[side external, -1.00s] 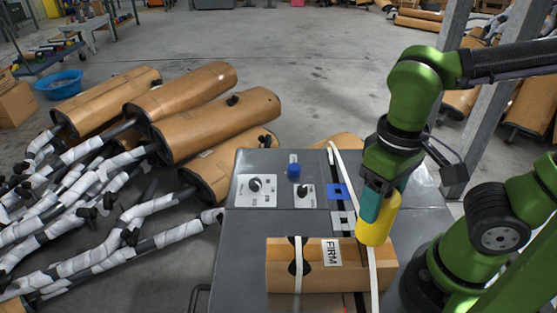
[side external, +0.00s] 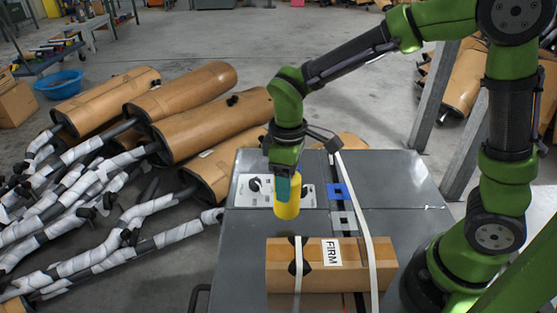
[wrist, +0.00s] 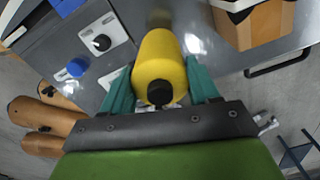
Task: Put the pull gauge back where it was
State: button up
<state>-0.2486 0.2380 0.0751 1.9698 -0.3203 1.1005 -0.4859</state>
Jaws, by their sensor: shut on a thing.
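My gripper (side external: 283,186) is shut on a yellow cylinder (side external: 287,206), which I take to be the pull gauge. It hangs upright over the grey table (side external: 390,180), left of centre, in front of the two white knob plates. I cannot tell whether its bottom touches the table. In the wrist view the teal fingers sit on both sides of the yellow cylinder (wrist: 160,62), with a black knob on its near end.
A white plate with a black knob (wrist: 102,42) and a blue part (wrist: 77,67) are close by in the wrist view. Wrapped mufflers (side external: 215,120) crowd the floor left.

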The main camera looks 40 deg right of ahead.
aim_at(290, 210)
jog(key=shift+f, duration=2.65)
jog(key=shift+f, duration=0.15)
jog(key=o, duration=1.2)
jog(key=shift+o, duration=0.2)
